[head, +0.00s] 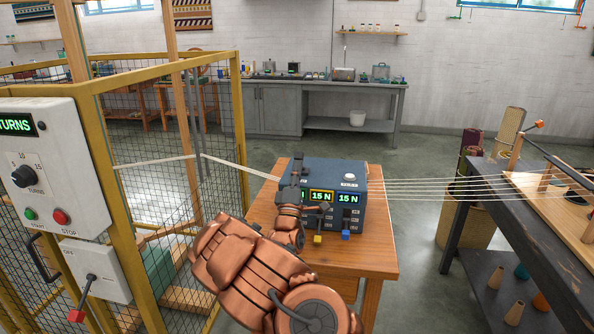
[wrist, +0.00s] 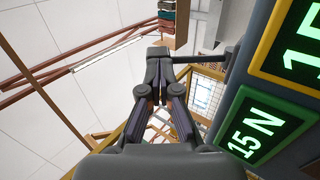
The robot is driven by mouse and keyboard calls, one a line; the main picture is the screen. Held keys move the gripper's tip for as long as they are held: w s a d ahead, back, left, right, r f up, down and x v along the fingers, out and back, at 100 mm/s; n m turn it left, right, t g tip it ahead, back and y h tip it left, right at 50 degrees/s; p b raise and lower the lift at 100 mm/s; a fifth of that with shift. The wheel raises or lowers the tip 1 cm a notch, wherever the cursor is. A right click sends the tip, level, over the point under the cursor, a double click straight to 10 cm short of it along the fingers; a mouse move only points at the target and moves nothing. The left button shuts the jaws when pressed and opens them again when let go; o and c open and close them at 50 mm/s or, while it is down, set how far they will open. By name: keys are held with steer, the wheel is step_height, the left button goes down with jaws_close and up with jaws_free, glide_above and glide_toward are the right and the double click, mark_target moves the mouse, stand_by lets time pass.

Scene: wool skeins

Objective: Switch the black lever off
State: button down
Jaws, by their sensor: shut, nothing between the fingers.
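The blue-grey control box (head: 340,172) stands on the wooden table, with lit displays reading 15 N. My gripper (head: 296,166) is at the box's left front edge and covers part of its face. In the wrist view my gripper (wrist: 159,54) is shut and empty. A dark bar (wrist: 205,58) sticks out beside the box, just right of the fingertips. It may be the black lever, but I cannot tell, nor whether the fingers touch it. Yellow-tipped (head: 317,239) and blue-tipped (head: 345,235) levers hang below the displays.
Pale yarns (head: 440,189) run from the box to the dark bench (head: 470,225) at right. A yellow-framed mesh cage (head: 240,110) and a control panel (head: 50,165) stand at left. A red-tipped lever (head: 77,314) is below that panel. Floor is clear behind the table.

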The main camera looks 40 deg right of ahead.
mark_target(299, 152)
steer(key=shift+r+y, duration=0.3)
steer(key=shift+w+d+r+g+y+p, duration=0.2)
steer(key=shift+r+g+y+p, duration=0.1)
steer(key=shift+r+g+y, duration=0.15)
steer(key=shift+w+d+r+g+y+p, duration=0.1)
steer(key=shift+d+r+g+y+p, duration=0.2)
steer(key=shift+r, duration=0.25)
steer(key=shift+w+d+r+g+y+p, duration=0.3)
steer(key=shift+d+r+g+y+p, duration=0.25)
steer(key=shift+y+p, duration=0.35)
steer(key=shift+w+d+r+g+y+p, duration=0.5)
steer(key=shift+r+g+y+p, duration=0.15)
steer(key=shift+y+p, duration=0.3)
steer(key=shift+w+d+r+g+y+p, duration=0.2)
steer(key=shift+w+d+g+y+p, duration=0.3)
steer(key=shift+d+y+p, duration=0.4)
steer(key=shift+a+f+g, duration=0.1)
steer(key=shift+g, duration=0.15)
steer(key=shift+f, duration=0.2)
steer(key=shift+s+a+r, duration=0.15)
steer(key=shift+s+a, duration=0.05)
steer(key=shift+a, duration=0.35)
steer(key=r+b+v, duration=0.2)
steer(key=b+v, duration=0.1)
steer(key=v, duration=0.9)
steer(key=shift+s+r, duration=0.25)
steer(key=shift+r, duration=0.1)
